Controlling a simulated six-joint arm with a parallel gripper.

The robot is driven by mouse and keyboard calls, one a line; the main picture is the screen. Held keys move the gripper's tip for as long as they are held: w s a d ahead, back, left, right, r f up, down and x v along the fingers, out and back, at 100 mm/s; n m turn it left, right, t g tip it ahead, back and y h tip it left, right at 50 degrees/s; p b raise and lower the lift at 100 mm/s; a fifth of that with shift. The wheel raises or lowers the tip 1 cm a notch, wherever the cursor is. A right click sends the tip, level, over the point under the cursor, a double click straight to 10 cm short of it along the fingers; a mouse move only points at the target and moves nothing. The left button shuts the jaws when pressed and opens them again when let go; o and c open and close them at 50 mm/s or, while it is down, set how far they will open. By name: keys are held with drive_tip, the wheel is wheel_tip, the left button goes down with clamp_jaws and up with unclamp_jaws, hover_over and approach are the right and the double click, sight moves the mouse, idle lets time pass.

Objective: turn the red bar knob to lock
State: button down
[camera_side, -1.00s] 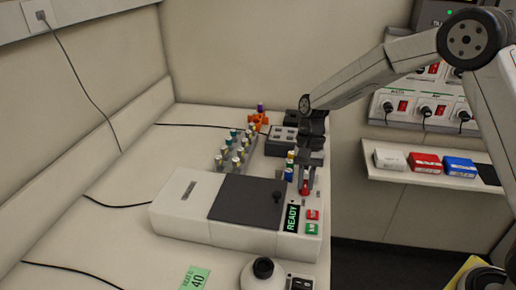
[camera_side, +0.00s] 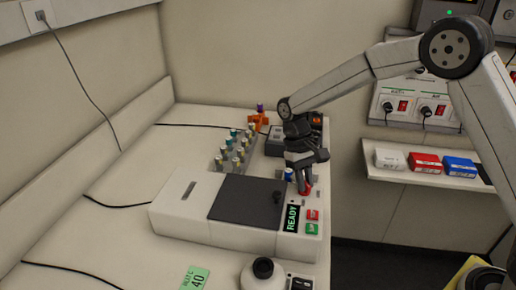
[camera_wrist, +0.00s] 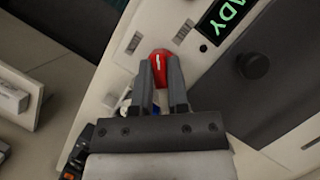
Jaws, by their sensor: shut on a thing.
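The red bar knob (camera_side: 304,188) sits on the control strip at the right end of the white shaker machine (camera_side: 180,212). In the wrist view the red knob (camera_wrist: 160,61) shows between the fingertips, with a white mark on its top. My gripper (camera_side: 304,184) points down over the knob, and its two fingers are shut on the knob's sides; it also shows in the wrist view (camera_wrist: 161,80). The fingers hide part of the knob. The green READY display (camera_side: 292,217) is lit beside it.
A red button (camera_side: 312,215) and a green button (camera_side: 312,229) lie just in front of the knob. A black lid with a small dark knob (camera_side: 277,197) is to the left. A rack of capped tubes (camera_side: 236,152) stands behind. A white round device (camera_side: 262,274) is at the front.

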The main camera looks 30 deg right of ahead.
drive_tip(key=n+h, duration=0.2)
drive_tip(key=n, duration=0.2)
drive_tip(key=shift+a+n, duration=0.1)
drive_tip(key=shift+n, duration=0.3)
drive_tip(key=n, duration=0.2)
drive_tip(key=n+t+h, duration=0.1)
drive_tip(key=n, duration=0.2)
drive_tip(key=shift+a+h, duration=0.1)
drive_tip(key=shift+h, duration=0.2)
drive_tip(key=shift+t, duration=0.3)
drive_tip(key=c, duration=0.6)
unclamp_jaws()
drive_tip(key=shift+r, duration=0.1)
drive_tip(key=shift+v, duration=3.85)
